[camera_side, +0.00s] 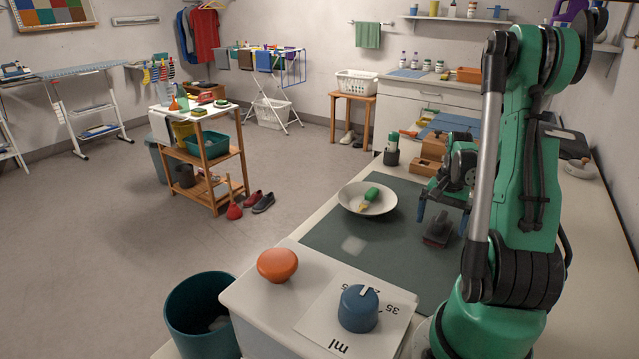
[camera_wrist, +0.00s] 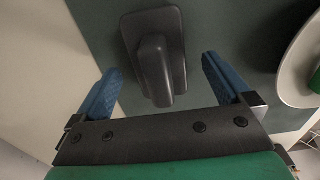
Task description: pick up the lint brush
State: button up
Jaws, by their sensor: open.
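The lint brush (camera_side: 437,232) is a dark grey block with a raised handle, lying on the dark green mat (camera_side: 330,235). In the wrist view the lint brush (camera_wrist: 155,50) sits ahead of my gripper (camera_wrist: 161,68), its handle end lying between the lines of the two blue fingers. My gripper (camera_side: 442,216) is open and empty, with its fingers pointing down over the brush. There are gaps between the handle and both fingers. The exact height of the fingertips above the mat is hard to tell.
A pale bowl (camera_side: 348,204) holding a green-handled brush (camera_side: 370,195) stands left of the brush; its rim (camera_wrist: 284,75) shows at right in the wrist view.

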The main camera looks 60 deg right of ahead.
aim_at(442, 215)
jog(key=shift+f, duration=0.45)
jog(key=shift+c, duration=0.2)
jog(key=c, duration=1.4)
jog(key=shift+r, duration=0.1)
notch_tip(442, 215, up, 20)
jog(key=shift+f, duration=0.1)
